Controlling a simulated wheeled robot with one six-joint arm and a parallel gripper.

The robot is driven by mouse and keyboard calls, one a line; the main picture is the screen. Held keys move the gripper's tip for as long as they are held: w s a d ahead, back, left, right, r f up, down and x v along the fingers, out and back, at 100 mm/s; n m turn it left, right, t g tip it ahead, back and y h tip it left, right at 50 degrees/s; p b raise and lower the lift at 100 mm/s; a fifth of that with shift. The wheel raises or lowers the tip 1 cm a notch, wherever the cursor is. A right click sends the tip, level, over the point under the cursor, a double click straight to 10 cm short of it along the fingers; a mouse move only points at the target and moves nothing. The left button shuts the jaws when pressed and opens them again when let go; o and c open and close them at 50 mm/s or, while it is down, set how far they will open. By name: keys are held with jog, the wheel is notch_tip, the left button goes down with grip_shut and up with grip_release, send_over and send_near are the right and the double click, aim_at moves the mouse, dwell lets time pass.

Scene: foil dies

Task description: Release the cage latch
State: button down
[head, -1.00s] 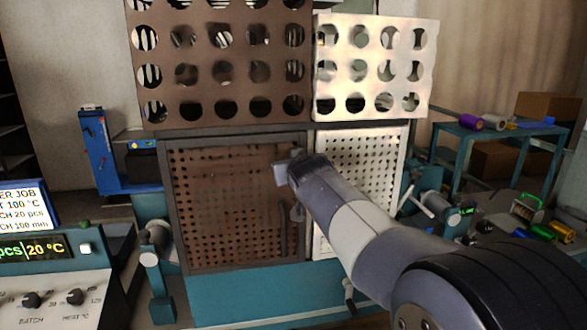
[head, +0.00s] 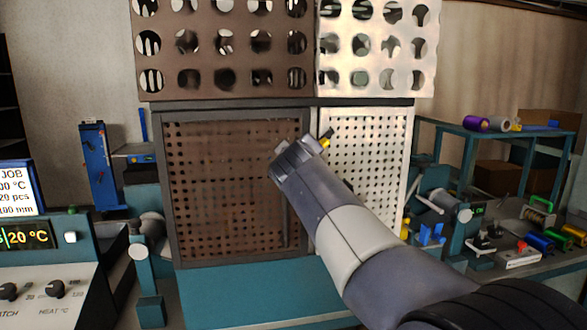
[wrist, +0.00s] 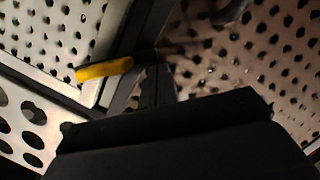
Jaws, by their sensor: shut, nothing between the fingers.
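The cage has a brown perforated door (head: 225,195) on the left and a pale perforated panel (head: 370,165) on the right, with a dark frame between them. A small latch with a yellow grip (head: 325,142) shows at the upper part of that frame, just right of my gripper (head: 292,160). In the wrist view the yellow grip (wrist: 104,70) sticks out to the left from a dark bar. My shut, empty fingers (wrist: 158,86) point at this bar, close to it. I cannot tell whether they touch it. My wrist hides part of the latch in the head view.
Large perforated guards (head: 225,45) hang above the cage. A teal ledge (head: 250,290) lies below it. A control console (head: 45,260) stands at the left, and a bench with tools and spools (head: 520,235) at the right.

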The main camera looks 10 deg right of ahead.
jog(key=shift+d+f+n+t+h+b, duration=0.25)
jog(key=shift+d+f+n+b, duration=0.3)
jog(key=shift+n+b, duration=0.8)
jog(key=shift+d+f+n+t+h+b, duration=0.4)
jog(key=shift+f+n+b, duration=0.3)
jog(key=shift+n+b, duration=0.65)
jog(key=shift+d+f+n+t+h+b, duration=0.15)
jog(key=shift+d+f+n+b, duration=0.45)
jog(key=shift+n+b, duration=0.75)
jog(key=shift+n, duration=0.35)
